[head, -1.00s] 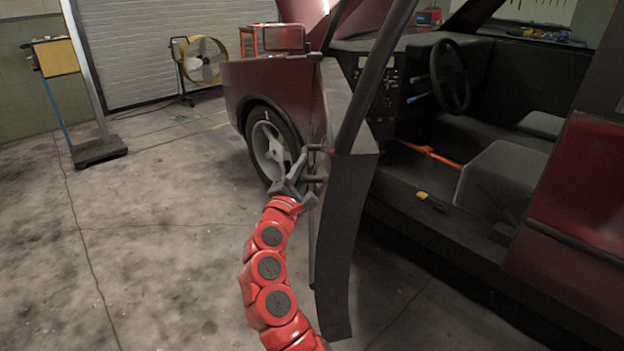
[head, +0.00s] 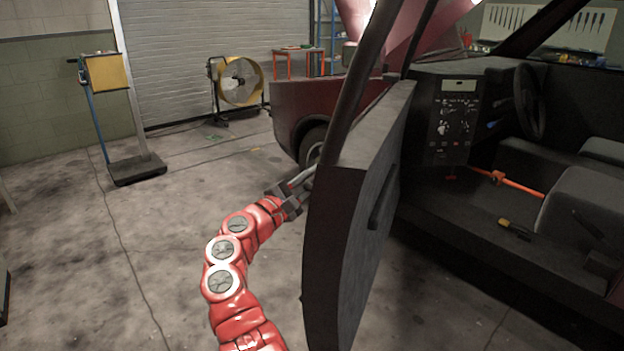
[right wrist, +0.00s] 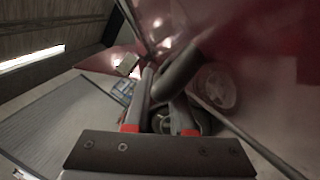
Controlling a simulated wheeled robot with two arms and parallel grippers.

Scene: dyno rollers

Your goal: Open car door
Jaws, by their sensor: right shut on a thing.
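The car door (head: 350,250) stands swung out from the dark red car, its edge and dark inner panel facing me in the head view. My right gripper (head: 303,180) is at the door's outer side; its fingertips are partly hidden behind the door edge. In the right wrist view my right gripper (right wrist: 162,105) has its two fingers around the dark curved door handle (right wrist: 178,74), shut on it. The outer red door skin (right wrist: 255,60) fills the upper right there. My left gripper is not in view.
The open doorway shows the dashboard (head: 455,110), steering wheel (head: 530,100) and seat (head: 585,205). A yellow fan (head: 240,80) and a scale with a yellow panel (head: 137,168) stand at the back left. The concrete floor left of the door is clear.

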